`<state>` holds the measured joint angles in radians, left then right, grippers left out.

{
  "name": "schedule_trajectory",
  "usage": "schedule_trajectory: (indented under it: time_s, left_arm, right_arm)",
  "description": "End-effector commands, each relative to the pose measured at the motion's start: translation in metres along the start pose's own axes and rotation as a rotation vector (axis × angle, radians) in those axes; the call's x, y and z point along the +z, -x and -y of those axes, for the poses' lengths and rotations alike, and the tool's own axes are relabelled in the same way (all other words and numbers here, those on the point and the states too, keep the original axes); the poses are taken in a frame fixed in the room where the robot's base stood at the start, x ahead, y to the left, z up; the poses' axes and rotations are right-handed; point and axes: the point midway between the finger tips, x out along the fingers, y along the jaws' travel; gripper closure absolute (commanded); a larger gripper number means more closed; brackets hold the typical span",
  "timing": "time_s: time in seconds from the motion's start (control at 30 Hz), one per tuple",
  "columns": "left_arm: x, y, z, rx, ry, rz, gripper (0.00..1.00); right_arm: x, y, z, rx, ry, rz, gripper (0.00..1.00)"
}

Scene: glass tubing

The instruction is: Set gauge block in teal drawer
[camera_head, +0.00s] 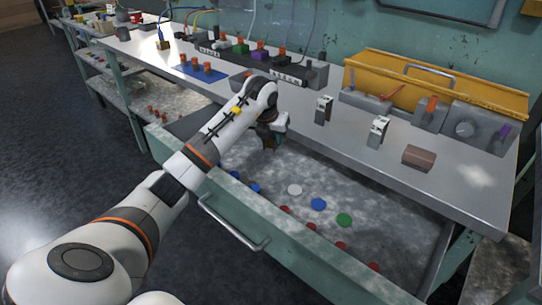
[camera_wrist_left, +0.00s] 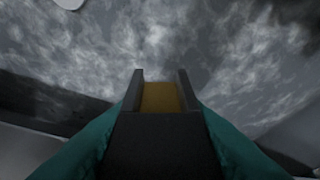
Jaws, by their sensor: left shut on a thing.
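The teal drawer (camera_head: 262,222) is pulled open below the bench, with a grey, mottled floor. My left gripper (camera_head: 272,143) is over the back part of the open drawer, near the bench's front edge. In the left wrist view my left gripper (camera_wrist_left: 160,80) is shut on a brass-yellow block, the gauge block (camera_wrist_left: 160,98), which sits between the two dark fingers. The mottled drawer floor lies beyond the fingers in that view. The block cannot be made out in the head view. I cannot tell its height above the floor. My right gripper is not in view.
Several red, blue, white and green discs (camera_head: 318,204) lie on the drawer floor. The drawer's front handle (camera_head: 232,224) sticks outward. The drawer's right side is mostly clear.

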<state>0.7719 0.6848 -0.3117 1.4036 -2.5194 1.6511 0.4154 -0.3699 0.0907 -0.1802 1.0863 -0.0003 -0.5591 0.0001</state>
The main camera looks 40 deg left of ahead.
Motion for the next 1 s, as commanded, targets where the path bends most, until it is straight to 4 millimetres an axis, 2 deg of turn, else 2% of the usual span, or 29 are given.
schedule_trajectory:
  time_s: [0.03,0.1,0.37,0.57,0.97,1.0]
  left_arm:
    - [0.008,-0.012,-0.002,0.002,-0.003,0.007,0.89]
    - [0.012,-0.021,-0.002,0.001,-0.003,0.005,0.89]
    - [0.019,-0.039,-0.002,0.001,-0.002,0.004,0.89]
    - [0.030,-0.063,-0.002,0.001,-0.002,0.004,0.89]
    - [0.031,-0.066,-0.001,0.000,-0.002,0.001,0.89]
    - [0.030,-0.066,-0.001,0.000,-0.002,0.002,0.57]
  right_arm:
    - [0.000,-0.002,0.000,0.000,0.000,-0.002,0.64]
    - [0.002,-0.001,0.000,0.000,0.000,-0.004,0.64]
    - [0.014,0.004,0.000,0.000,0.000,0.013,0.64]
    - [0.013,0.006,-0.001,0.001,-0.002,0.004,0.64]
    - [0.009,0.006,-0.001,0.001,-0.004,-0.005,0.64]
    - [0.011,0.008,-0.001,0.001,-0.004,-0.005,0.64]
